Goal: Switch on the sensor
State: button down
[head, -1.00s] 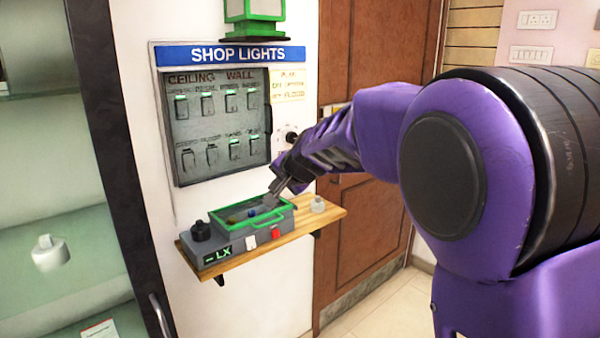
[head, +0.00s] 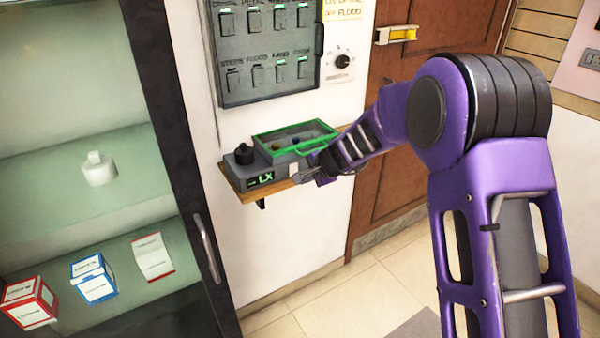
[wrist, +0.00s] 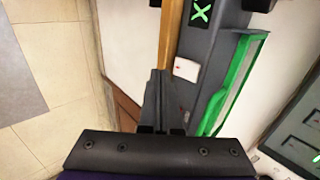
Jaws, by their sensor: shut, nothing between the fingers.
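The sensor (head: 243,172) is a grey box with a green-lit LX display (head: 262,178), a black knob (head: 243,154) and a green-rimmed tray (head: 262,143). It sits on a wooden wall shelf (head: 247,197). In the wrist view, the lit X (wrist: 201,13) and a white switch (wrist: 186,69) show on its front face. My gripper (head: 296,176) is at the sensor's front; it also shows in the wrist view (wrist: 159,73). It is shut and empty, its tips just beside the white switch. I cannot tell whether they touch. The red switch is mostly hidden behind the fingers.
A grey panel of switches (head: 265,50) and a dial (head: 342,62) are on the wall above. A glass cabinet with a dark frame and handle (head: 208,249) stands at left, holding boxes (head: 93,278). A brown door (head: 400,95) is at right.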

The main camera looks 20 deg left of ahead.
aim_at(294, 169)
jog(key=shift+w+a+p, duration=0.35)
jog(key=shift+w+a, duration=0.6)
jog(key=shift+a, duration=0.15)
jog(key=shift+a+f+b, duration=0.15)
jog(key=shift+f+b, duration=0.2)
jog(key=shift+b, duration=0.15)
jog(key=shift+f, duration=0.1)
